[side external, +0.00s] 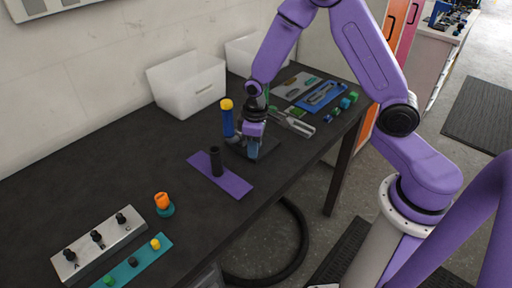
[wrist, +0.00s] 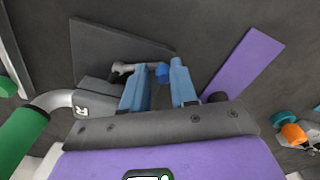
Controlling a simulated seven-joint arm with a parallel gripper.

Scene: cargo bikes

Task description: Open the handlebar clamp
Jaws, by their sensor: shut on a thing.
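My gripper (side external: 253,152) is low over a dark base plate on the bench. In the wrist view its two blue fingers (wrist: 160,84) stand on either side of a blue knob (wrist: 162,72) and are shut on it. The knob is on the end of a short grey lever (wrist: 130,68), which I take to be the handlebar clamp's lever. A dark block and a bent silver tube (wrist: 55,100) with a green grip (wrist: 22,138) lie left of the fingers. The side view hides the knob and lever behind my gripper.
A blue post with a yellow cap (side external: 227,118) stands close left of my gripper. A purple plate (side external: 232,184) with a black post (side external: 216,161) lies in front. White bins (side external: 188,84) stand at the wall. Tools and small blocks lie to the right.

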